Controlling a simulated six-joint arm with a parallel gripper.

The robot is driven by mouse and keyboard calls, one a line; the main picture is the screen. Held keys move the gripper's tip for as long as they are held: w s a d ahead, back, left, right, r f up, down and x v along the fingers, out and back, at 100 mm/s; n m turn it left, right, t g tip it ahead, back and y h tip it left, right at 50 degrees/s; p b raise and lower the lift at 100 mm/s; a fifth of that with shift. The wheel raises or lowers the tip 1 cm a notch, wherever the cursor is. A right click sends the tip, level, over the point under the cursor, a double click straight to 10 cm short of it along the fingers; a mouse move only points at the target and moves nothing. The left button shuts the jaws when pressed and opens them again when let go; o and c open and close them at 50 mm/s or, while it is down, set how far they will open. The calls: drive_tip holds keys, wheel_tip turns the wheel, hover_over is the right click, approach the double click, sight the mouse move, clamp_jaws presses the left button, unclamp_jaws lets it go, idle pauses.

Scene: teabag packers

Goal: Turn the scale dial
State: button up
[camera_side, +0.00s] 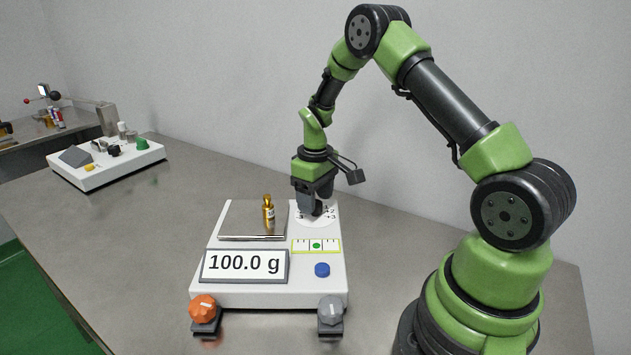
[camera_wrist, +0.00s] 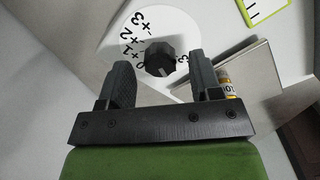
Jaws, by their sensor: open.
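The scale (camera_side: 270,297) is a white box on the metal table, with a display reading 100.0 g (camera_side: 244,264). Its dial is a black knob on a white numbered disc at the back right; in the side view my gripper mostly hides the knob. In the wrist view the dial (camera_wrist: 160,57) shows between and just beyond my fingertips, with printed numbers around it. My gripper (camera_side: 316,208) points down over the dial; in the wrist view it (camera_wrist: 165,75) is open, with one finger on each side of the knob. I cannot tell whether either finger touches it.
A brass weight (camera_side: 268,208) stands on the scale's pan (camera_side: 237,220), left of my gripper. An orange knob (camera_side: 202,309) and a grey knob (camera_side: 331,310) stand at the scale's front. A blue button (camera_side: 322,270) is on its front right. Another white device (camera_side: 72,178) is far left.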

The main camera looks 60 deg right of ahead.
wheel_tip(320, 180, up, 9)
idle(0.3)
drive_tip(key=shift+f, duration=0.1)
drive_tip(key=s+a+r+m+t, duration=0.1)
drive_tip(key=s+a+r+t, duration=0.1)
drive_tip(key=s+a+r, duration=0.4)
drive_tip(key=s+a+r+m+t, duration=0.1)
drive_tip(key=a+r+t, duration=0.1)
drive_tip(key=a+r, duration=0.35)
drive_tip(key=s+a+r+t+y, duration=0.1)
drive_tip(key=s+a, duration=0.1)
drive_tip(key=s, duration=0.3)
drive_tip(key=s+a+r+m+t+y, duration=0.1)
drive_tip(key=s+a+r+t, duration=0.1)
drive_tip(key=s, duration=0.4)
drive_tip(key=shift+s+a+r+m, duration=0.25)
drive_tip(key=shift+a+m, duration=0.05)
drive_tip(key=shift+a, duration=0.35)
